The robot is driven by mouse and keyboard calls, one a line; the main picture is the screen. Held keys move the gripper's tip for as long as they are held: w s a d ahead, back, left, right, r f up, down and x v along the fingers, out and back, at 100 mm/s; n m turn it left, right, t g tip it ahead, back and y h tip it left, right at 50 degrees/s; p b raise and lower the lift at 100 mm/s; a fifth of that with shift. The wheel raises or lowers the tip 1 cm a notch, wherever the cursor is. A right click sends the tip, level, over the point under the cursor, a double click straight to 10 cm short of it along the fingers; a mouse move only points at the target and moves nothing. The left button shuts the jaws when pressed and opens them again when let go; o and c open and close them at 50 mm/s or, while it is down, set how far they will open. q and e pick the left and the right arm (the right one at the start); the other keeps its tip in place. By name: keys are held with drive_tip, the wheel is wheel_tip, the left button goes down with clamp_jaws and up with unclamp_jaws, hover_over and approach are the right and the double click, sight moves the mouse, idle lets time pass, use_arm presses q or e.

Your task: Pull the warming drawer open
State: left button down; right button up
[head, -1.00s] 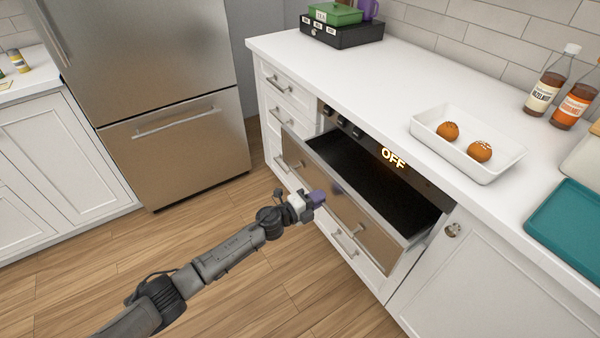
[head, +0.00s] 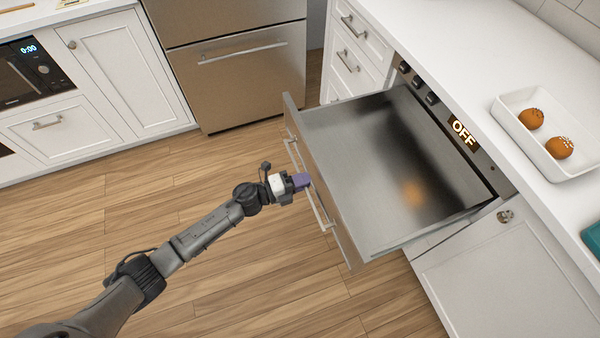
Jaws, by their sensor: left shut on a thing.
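The warming drawer (head: 380,165) is pulled well out from under the counter in the head view. Its steel floor is bare. A long bar handle (head: 321,205) runs along its front panel. My left gripper (head: 302,181) is at this handle, shut on it near its middle. The fingertips partly hide the bar there. A lit OFF display (head: 463,134) and several dark knobs sit on the panel above the drawer opening. My right gripper is not in view.
A white tray (head: 572,172) with two brown buns stands on the counter above. A closed white cabinet door (head: 480,270) is right of the drawer. A steel fridge (head: 235,70) stands behind. The wooden floor in front is clear.

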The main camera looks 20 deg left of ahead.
use_arm(q)
drive_tip(key=shift+s+a, duration=0.1)
idle(0.3)
drive_tip(key=c, duration=1.2)
unclamp_jaws()
drive_tip(key=shift+a, duration=0.1)
drive_tip(key=p+v, duration=0.2)
drive_tip(key=v, duration=1.1)
drive_tip(key=shift+s+a, duration=0.25)
